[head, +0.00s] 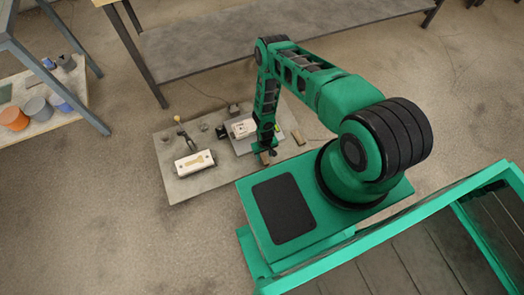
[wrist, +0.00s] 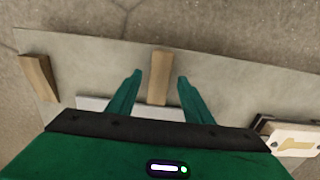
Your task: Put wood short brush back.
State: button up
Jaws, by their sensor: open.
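My gripper (wrist: 158,77) is open, its two green fingers pointing at the grey board. A short wooden block (wrist: 158,72), possibly the wood short brush, shows between the fingers; I cannot tell its height relative to them. In the head view this wooden piece (head: 264,158) shows just under my gripper. A white holder (head: 194,157) with a tan brush-shaped mark or piece lies to the left on the board; it also shows at the right edge of the wrist view (wrist: 299,132). I cannot tell whether the tan shape is a recess or an object. No bristles are visible.
Another wooden block (wrist: 37,78) lies at the left in the wrist view. A white device (head: 243,128) and several small dark items stand on the grey board (head: 180,190). A shelf with orange and grey pots (head: 15,118) is at far left. The board's near left corner is clear.

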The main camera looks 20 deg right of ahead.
aim_at(264, 157)
jog(key=w+d+r, duration=0.3)
jog(key=w+r, duration=0.1)
jog(key=r, duration=0.6)
jog(key=w+d+r+h, duration=0.1)
jog(key=w+d+r, duration=0.2)
jog(key=r, duration=0.7)
jog(key=w+d+r, duration=0.2)
jog(key=w+r, duration=0.2)
jog(key=r, duration=0.7)
jog(key=s+d+r+m, duration=0.1)
jog(key=d+r, duration=0.3)
jog(key=r, duration=0.7)
jog(key=d+r+m, duration=0.1)
jog(key=d+r, duration=0.3)
jog(key=r, duration=0.8)
jog(key=s+d+r+m, duration=0.1)
jog(key=s+d+r, duration=0.1)
jog(key=s+r, duration=0.65)
jog(key=s+d+r+m, duration=0.15)
jog(key=s+r, duration=0.35)
jog(key=r, duration=0.7)
jog(key=s+a+r+m, duration=0.1)
jog(key=s+r, duration=0.3)
jog(key=s, duration=0.5)
jog(key=s+a+r+m+y, duration=0.1)
jog(key=s+r, duration=0.3)
jog(key=s, duration=0.6)
jog(key=shift+s+a+r, duration=0.15)
jog(key=shift+a+r, duration=0.05)
jog(key=shift+a, duration=0.6)
